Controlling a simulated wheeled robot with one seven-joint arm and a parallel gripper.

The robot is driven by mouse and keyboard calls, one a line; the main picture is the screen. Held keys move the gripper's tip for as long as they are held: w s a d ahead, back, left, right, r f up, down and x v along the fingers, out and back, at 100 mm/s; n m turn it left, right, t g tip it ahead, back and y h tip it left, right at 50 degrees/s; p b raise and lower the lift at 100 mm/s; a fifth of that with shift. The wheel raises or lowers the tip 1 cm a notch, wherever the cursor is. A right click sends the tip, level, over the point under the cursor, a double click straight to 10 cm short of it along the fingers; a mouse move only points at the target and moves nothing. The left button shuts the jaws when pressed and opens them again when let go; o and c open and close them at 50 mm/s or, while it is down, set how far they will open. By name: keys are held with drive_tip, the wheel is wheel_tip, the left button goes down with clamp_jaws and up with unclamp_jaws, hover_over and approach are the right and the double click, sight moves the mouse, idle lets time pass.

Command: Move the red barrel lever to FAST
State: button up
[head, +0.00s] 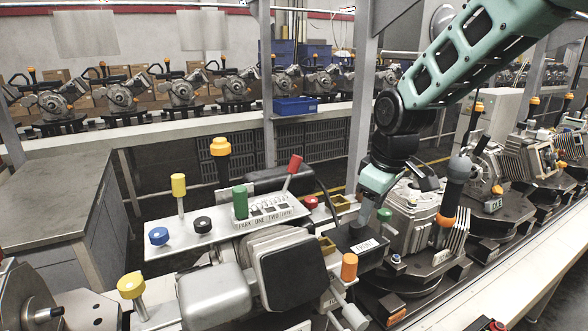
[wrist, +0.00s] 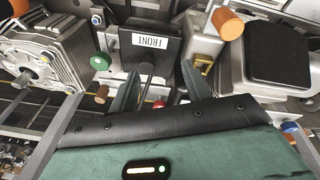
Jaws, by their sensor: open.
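A red barrel-shaped handle (head: 294,165) on a thin metal stem leans up and right from the far right of a pale gate panel (head: 262,210) in the head view. The panel bears labels that read PARK, ONE and TWO; a further one is unclear, and I can read no FAST. My gripper (head: 364,213) is open and empty, to the right of the red handle and apart from it, above a dark block marked FRONT (head: 366,246). In the wrist view, my gripper (wrist: 160,85) has its fingers spread below that FRONT block (wrist: 152,42). The barrel handle cannot be made out there.
A green cylinder (head: 240,202), a yellow knob (head: 179,185) and an orange-topped post (head: 220,147) stand left of the red handle. A red knob (head: 311,202) sits low beside the panel. A dark pad (head: 293,272) and an orange knob (head: 349,266) are in front.

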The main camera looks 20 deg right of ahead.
drive_tip(key=w+a+r+n, duration=0.2)
drive_tip(key=w+r+n, duration=0.15)
drive_tip(key=w, duration=0.25)
drive_tip(key=w+a+r+n, duration=0.2)
drive_tip(key=w+r+n, duration=0.1)
drive_tip(key=w+n, duration=0.25)
drive_tip(key=n+y, duration=0.2)
drive_tip(key=n, duration=0.9)
approach(293, 170)
drive_tip(key=shift+g, duration=0.3)
drive_tip(key=p+x, duration=0.1)
drive_tip(key=x, duration=0.2)
drive_tip(key=w+p+x, duration=0.1)
drive_tip(key=p+x, duration=0.1)
drive_tip(key=x, duration=0.2)
drive_tip(key=w+p+x, duration=0.1)
drive_tip(key=p+x, duration=0.1)
drive_tip(key=x, duration=0.2)
drive_tip(key=shift+w+d+r, duration=0.1)
drive_tip(key=shift+d+r, duration=0.05)
drive_tip(key=shift+d, duration=0.25)
clamp_jaws()
